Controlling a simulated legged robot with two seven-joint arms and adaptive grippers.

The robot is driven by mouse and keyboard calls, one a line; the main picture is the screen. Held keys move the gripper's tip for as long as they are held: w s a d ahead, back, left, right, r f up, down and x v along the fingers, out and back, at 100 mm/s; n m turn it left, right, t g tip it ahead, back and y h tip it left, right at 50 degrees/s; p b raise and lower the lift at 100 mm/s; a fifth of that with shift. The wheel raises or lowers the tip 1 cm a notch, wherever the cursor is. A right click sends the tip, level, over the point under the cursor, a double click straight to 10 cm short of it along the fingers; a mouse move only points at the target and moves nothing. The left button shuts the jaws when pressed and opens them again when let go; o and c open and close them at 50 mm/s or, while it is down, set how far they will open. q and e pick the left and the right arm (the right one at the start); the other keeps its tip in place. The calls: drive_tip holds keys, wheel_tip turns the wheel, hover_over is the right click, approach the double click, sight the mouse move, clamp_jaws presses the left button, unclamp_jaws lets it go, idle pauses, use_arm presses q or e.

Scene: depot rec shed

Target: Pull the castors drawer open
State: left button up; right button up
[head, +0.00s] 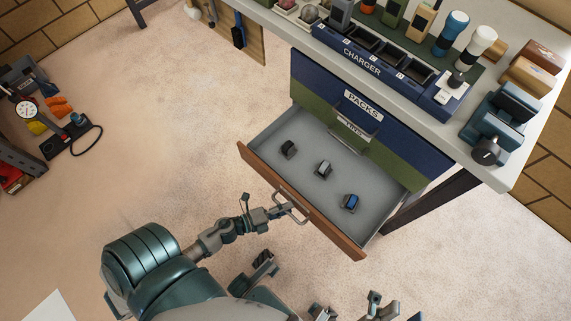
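The castors drawer (375,180), the lowest one with a wooden front, stands well out from the cabinet. Its grey tray holds three small dark wheeled pieces, one with a blue part (350,202). The front's label is not visible from above. My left gripper (285,208) is at the drawer's bar handle (291,201), with its fingers closed around the bar. My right gripper (372,303) shows only in part at the bottom edge, apart from the drawer; its finger state is unclear.
Above are a blue drawer front labelled PACKS (363,104) and a green front (397,146), both shut. The bench top holds a charger (375,65), bottles and a blue vise-like tool (501,120).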

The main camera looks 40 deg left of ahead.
use_arm(q)
drive_tip(key=shift+s, duration=0.15)
drive_tip(key=v, duration=1.1)
drive_tip(key=shift+s+a, duration=0.25)
